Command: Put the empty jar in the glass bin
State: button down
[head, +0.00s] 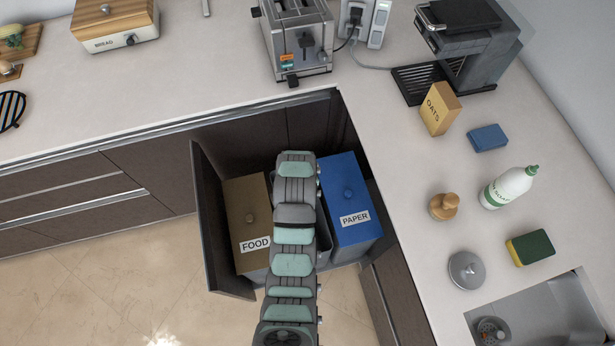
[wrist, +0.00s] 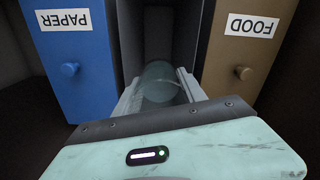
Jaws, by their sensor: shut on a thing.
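My gripper (wrist: 157,93) is shut on a see-through, greenish jar (wrist: 160,76), held between its fingers in the wrist view. In that view the jar is over the narrow grey open gap between the paper bin (wrist: 70,70) and the food bin (wrist: 243,72). In the head view my arm hides the jar, my gripper and most of this middle bin (head: 324,240). I see no glass label, so I cannot confirm which bin it is, or how deep the jar is.
The brown food bin (head: 247,205) and blue paper bin (head: 347,200) have closed lids with knobs. The pulled-out drawer's front panel (head: 210,215) stands at the left. The counter (head: 400,160) on the right holds an oats box (head: 440,108), bottle (head: 508,187) and sponge (head: 531,247).

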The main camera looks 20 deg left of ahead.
jog(key=shift+w+f, duration=0.4)
jog(key=shift+w, duration=0.05)
jog(key=shift+s+f+b, duration=0.1)
jog(key=shift+f+b, duration=0.25)
jog(key=shift+b, duration=0.05)
notch_tip(320, 180, down, 42)
jog(key=b, duration=2.6)
jog(key=shift+s, duration=0.15)
jog(key=c, duration=0.6)
grip_release()
notch_tip(320, 180, up, 11)
jog(key=p, duration=0.6)
jog(key=shift+f, duration=0.15)
